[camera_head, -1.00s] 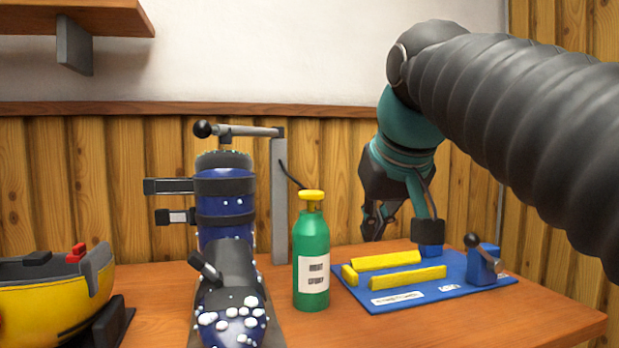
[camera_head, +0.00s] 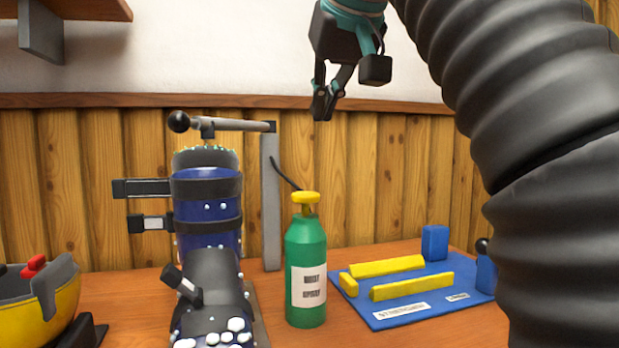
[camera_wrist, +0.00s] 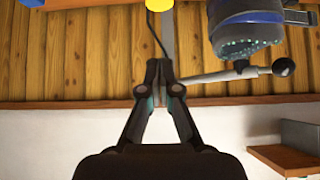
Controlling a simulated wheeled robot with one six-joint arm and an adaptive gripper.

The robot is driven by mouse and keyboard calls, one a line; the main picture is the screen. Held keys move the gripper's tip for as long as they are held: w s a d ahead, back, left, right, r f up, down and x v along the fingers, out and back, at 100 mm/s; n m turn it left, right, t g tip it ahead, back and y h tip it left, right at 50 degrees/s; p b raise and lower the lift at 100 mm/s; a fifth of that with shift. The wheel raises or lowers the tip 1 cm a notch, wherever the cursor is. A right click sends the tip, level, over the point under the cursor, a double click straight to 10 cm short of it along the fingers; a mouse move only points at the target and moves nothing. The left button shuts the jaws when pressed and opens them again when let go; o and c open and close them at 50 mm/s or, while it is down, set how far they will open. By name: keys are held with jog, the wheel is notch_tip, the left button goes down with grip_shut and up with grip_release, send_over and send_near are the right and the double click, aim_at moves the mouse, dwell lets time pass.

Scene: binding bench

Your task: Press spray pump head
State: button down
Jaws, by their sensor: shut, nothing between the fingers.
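The green spray bottle (camera_head: 306,251) stands upright on the bench, with a white label on its front. Its yellow pump head (camera_head: 306,197) sits on top. In the wrist view the yellow pump head (camera_wrist: 157,5) is cut off at the top edge, beyond the fingertips. My gripper (camera_head: 323,112) is shut and empty, pointing down. In the head view it shows well above the pump head and slightly right of it, apart from it. In the wrist view the fingers (camera_wrist: 161,70) meet at the tips.
A blue boot (camera_head: 205,250) in a clamp stands left of the bottle. A metal post with a lever arm (camera_head: 268,200) rises behind it. A blue board (camera_head: 395,315) with yellow bars lies right. A yellow item (camera_head: 40,318) is at far left. A shelf (camera_head: 80,10) hangs upper left.

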jog(key=b, duration=0.1)
send_over(308, 194)
jog(key=s, duration=0.1)
notch_tip(308, 194, down, 7)
jog(key=shift+s+d+r, duration=0.1)
jog(key=f+b, duration=0.2)
jog(key=shift+w+f, duration=0.2)
jog(key=shift+f, duration=0.95)
jog(key=shift+b, duration=0.3)
jog(key=shift+f+b, duration=0.45)
jog(key=shift+f, duration=0.65)
